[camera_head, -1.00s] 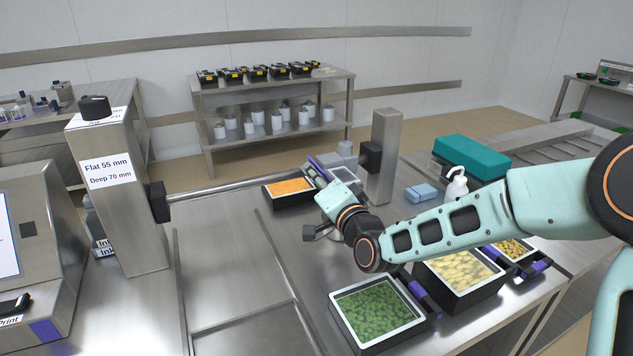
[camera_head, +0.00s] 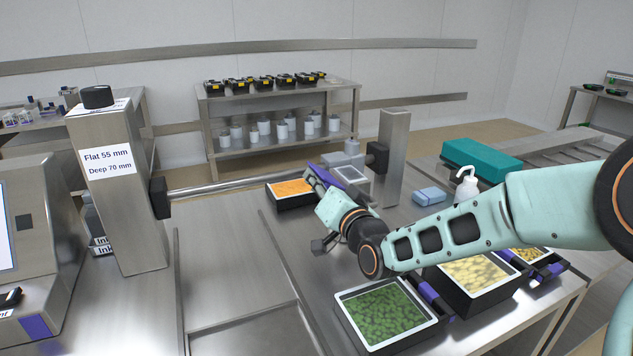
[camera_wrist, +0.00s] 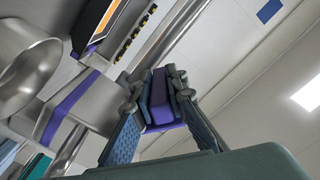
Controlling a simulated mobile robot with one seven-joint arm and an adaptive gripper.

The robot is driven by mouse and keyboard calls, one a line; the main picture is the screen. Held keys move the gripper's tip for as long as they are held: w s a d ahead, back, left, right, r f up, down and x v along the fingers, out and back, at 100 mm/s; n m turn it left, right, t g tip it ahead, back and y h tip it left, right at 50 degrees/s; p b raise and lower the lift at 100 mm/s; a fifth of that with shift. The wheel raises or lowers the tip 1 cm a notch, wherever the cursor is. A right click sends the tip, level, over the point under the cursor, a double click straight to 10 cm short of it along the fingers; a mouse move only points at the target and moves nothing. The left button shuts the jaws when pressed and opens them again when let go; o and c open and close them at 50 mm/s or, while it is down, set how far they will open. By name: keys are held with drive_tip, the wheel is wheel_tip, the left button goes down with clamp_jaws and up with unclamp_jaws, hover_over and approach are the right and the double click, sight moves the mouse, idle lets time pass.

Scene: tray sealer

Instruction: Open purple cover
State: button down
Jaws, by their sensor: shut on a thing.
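The purple cover (camera_head: 322,176) shows in the head view as a tilted purple panel just right of the black tray of orange food (camera_head: 290,189). My gripper (camera_head: 326,194) is at the cover, and its wrist hides the cover's lower part. In the wrist view my gripper (camera_wrist: 159,88) is shut on a purple, dark-edged piece, which looks like part of the cover (camera_wrist: 158,112). How the cover is hinged cannot be seen.
A steel post (camera_head: 393,160) and a horizontal bar (camera_head: 250,183) stand close behind my gripper. A tray of green food (camera_head: 385,312) and a tray of yellow food (camera_head: 474,274) lie in front. A soap bottle (camera_head: 466,186) and teal box (camera_head: 480,160) are at right.

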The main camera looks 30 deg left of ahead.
drive_tip(key=c, duration=1.9)
unclamp_jaws()
drive_tip(key=shift+c, duration=0.2)
drive_tip(key=shift+d, duration=0.1)
drive_tip(key=v, duration=1.2)
drive_tip(key=shift+w, duration=0.1)
